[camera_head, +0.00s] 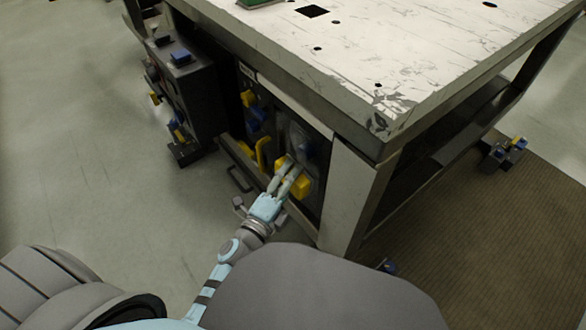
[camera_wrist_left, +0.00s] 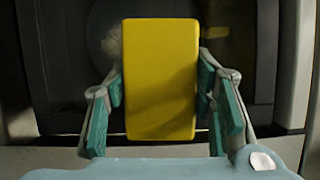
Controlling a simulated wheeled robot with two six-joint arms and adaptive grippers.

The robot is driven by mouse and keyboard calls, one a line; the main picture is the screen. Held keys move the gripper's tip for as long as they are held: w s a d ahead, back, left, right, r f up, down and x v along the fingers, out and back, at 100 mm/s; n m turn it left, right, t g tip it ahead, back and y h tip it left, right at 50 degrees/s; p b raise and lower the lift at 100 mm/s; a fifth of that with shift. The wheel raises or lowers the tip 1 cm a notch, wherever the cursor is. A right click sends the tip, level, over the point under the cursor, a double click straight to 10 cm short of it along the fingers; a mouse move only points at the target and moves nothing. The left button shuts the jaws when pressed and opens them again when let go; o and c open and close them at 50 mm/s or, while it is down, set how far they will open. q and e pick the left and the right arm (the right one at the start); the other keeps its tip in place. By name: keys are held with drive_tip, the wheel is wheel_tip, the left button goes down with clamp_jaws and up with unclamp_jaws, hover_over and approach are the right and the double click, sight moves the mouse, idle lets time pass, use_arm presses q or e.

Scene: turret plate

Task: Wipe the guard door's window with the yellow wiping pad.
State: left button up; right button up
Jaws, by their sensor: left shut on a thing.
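The yellow wiping pad (camera_wrist_left: 160,78) is a flat block held upright between the fingers of my left gripper (camera_wrist_left: 160,100), which is shut on it. In the head view my left gripper (camera_head: 287,179) reaches to the front under the table, and part of the pad (camera_head: 302,184) shows at its fingertips. The dark guard door's window (camera_wrist_left: 112,40) lies behind the pad in the left wrist view, with a pale smudgy patch beside the pad's left edge. The pad hides much of the window, and I cannot tell whether they touch. My right gripper is not in view.
A scratched white table (camera_head: 340,50) stands above the work area, its thick leg (camera_head: 352,195) just right of my left gripper. A dark unit (camera_head: 185,85) with blue and yellow parts stands at the left. Open grey floor (camera_head: 80,130) lies left, a brown mat (camera_head: 480,240) right.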

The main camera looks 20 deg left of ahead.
use_arm(q)
drive_tip(key=s+a, duration=0.1)
drive_tip(key=s, duration=0.2)
drive_tip(key=shift+a+b, duration=0.35)
drive_tip(key=shift+s+a+r+b, duration=0.1)
drive_tip(key=shift+s+a+b, duration=0.35)
drive_tip(key=shift+s, duration=0.2)
drive_tip(key=shift+s+a+b, duration=0.3)
drive_tip(key=shift+s+b, duration=0.1)
drive_tip(key=shift+s, duration=0.2)
